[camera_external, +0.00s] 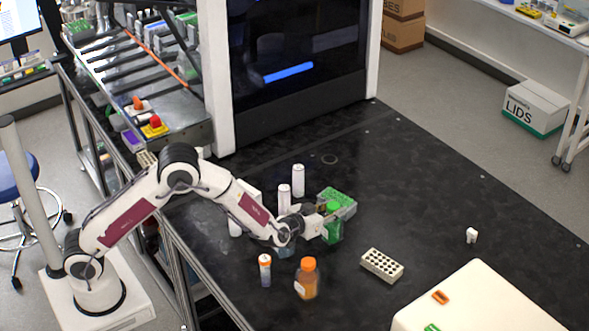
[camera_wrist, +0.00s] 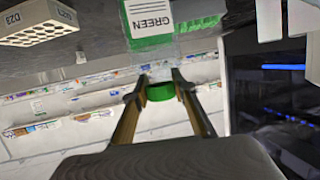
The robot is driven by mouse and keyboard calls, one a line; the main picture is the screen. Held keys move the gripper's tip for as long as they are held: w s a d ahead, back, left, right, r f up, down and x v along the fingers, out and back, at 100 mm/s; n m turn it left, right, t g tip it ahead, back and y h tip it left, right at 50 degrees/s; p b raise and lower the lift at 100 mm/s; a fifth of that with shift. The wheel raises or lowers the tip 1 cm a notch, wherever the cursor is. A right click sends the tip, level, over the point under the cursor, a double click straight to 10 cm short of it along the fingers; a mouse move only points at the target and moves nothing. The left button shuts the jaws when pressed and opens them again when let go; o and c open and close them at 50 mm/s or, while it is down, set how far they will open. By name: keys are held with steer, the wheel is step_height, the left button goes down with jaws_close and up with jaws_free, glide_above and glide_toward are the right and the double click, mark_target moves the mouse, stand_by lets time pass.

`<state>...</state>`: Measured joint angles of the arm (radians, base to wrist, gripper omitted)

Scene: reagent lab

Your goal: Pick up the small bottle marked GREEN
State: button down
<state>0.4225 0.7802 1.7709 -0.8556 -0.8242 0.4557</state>
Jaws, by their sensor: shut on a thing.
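The small bottle with a green cap and green contents (camera_external: 333,228) is at the end of my arm, near the middle of the black bench. In the wrist view its white label (camera_wrist: 150,18) reads GREEN, and its green cap (camera_wrist: 160,92) sits between my two fingers. My gripper (camera_external: 328,214) is shut on the bottle at its cap. In the wrist view the fingertips (camera_wrist: 161,80) lie on either side of the cap. The bottle's base is cut off in the wrist view. I cannot tell whether it touches the bench.
A green rack (camera_external: 338,200) is close behind the bottle. An orange bottle (camera_external: 307,282) and an orange-capped vial (camera_external: 265,272) stand in front. White bottles (camera_external: 298,180) stand behind. A large cream box (camera_external: 470,305) is at front right.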

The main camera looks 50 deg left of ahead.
steer(key=shift+r, duration=3.6)
